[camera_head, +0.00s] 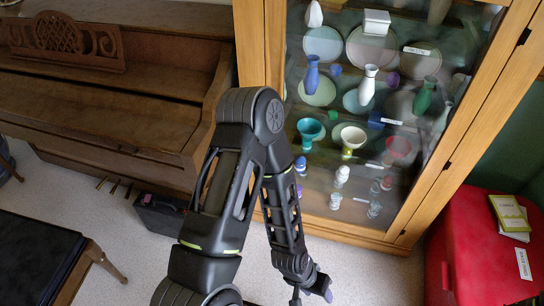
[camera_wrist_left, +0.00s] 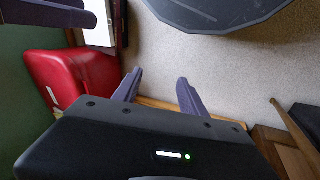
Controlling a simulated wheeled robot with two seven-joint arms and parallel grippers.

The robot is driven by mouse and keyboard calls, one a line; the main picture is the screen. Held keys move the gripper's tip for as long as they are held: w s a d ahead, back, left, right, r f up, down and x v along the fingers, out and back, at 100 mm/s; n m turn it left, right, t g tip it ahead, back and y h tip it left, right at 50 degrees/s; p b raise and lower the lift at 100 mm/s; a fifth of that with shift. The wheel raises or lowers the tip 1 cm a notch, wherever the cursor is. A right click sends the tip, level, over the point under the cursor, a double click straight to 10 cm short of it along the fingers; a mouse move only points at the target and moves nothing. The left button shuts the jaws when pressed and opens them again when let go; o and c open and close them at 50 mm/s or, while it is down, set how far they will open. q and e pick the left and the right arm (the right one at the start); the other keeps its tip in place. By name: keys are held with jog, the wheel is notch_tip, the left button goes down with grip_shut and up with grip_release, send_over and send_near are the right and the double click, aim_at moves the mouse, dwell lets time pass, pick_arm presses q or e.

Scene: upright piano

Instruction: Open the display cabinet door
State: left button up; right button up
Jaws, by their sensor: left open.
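The display cabinet (camera_head: 389,238) has a light wooden frame and a glass door (camera_head: 345,100), which looks shut. Dark hinges show on its right side. No handle shows; my left arm covers part of the door's left edge. My left gripper (camera_head: 318,288) is low in front of the cabinet's bottom edge, pointing down. In the left wrist view its purple fingers (camera_wrist_left: 158,88) are spread with nothing between them. Purple finger-like parts, probably my right gripper (camera_wrist_left: 48,12), show at that view's top left; their opening is unclear. My right gripper is not in the head view.
Vases, plates and cups stand behind the glass. A red box (camera_head: 480,240) with small books (camera_head: 510,215) stands at right, near the cabinet. An upright piano (camera_head: 110,80) is at left, with a dark case (camera_head: 160,213) and a bench (camera_head: 35,255). Pale floor (camera_head: 370,280) is free in front.

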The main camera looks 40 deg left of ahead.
pick_arm(q)
jog(key=w+a+f+t+y+b, duration=0.2)
jog(key=w+a+f+t+b, duration=0.2)
jog(key=w+a+b, duration=0.6)
jog(key=w+a+f+t+y+b, duration=0.2)
jog(key=w+a+f+t+b, duration=0.15)
jog(key=w+a+b, duration=0.6)
jog(key=w+a+r+t+y+b, duration=0.2)
jog(key=a+r+b, duration=0.3)
jog(key=a, duration=0.4)
jog(key=w+a+r+t+y+b, duration=0.3)
jog(key=w+a+r+t+b, duration=0.1)
jog(key=a+b, duration=0.3)
jog(key=shift+w+a+r+t+y, duration=0.35)
jog(key=shift+a+r+t, duration=0.35)
jog(key=shift+a, duration=0.3)
pick_arm(e)
notch_tip(320, 180, down, 34)
jog(key=w+d, duration=0.1)
jog(key=w, duration=0.1)
jog(key=shift+w+d+t, duration=0.3)
jog(key=shift+d, duration=0.05)
pick_arm(q)
jog(key=shift+w+f, duration=0.15)
